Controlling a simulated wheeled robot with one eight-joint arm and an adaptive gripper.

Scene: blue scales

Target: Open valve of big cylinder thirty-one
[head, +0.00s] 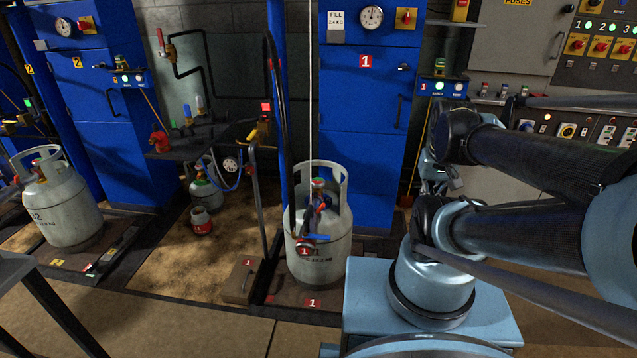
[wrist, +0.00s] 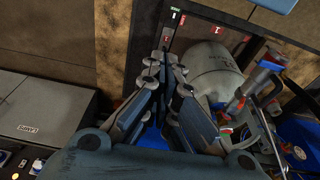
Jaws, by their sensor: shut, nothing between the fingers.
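A large grey-white cylinder (head: 320,260) stands upright on the scale marked 1, below the blue cabinet. Its lower lettering is too small to read fully. Inside its collar is a valve (head: 318,188) with a red and green top. A blue and red connector with a round red 1 tag (head: 307,251) is in front of the cylinder. In the wrist view the cylinder (wrist: 211,72) is right of my gripper (wrist: 164,62), with blue and red fittings near it. My gripper is shut and empty, apart from the cylinder. In the head view my arm hides much of the gripper.
The blue cabinet (head: 371,120) stands behind the cylinder. A black hose stand (head: 270,150) rises close on its left. Another large cylinder (head: 60,205) stands far left, with small cylinders (head: 202,219) between. A grey control panel (head: 590,60) is at right.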

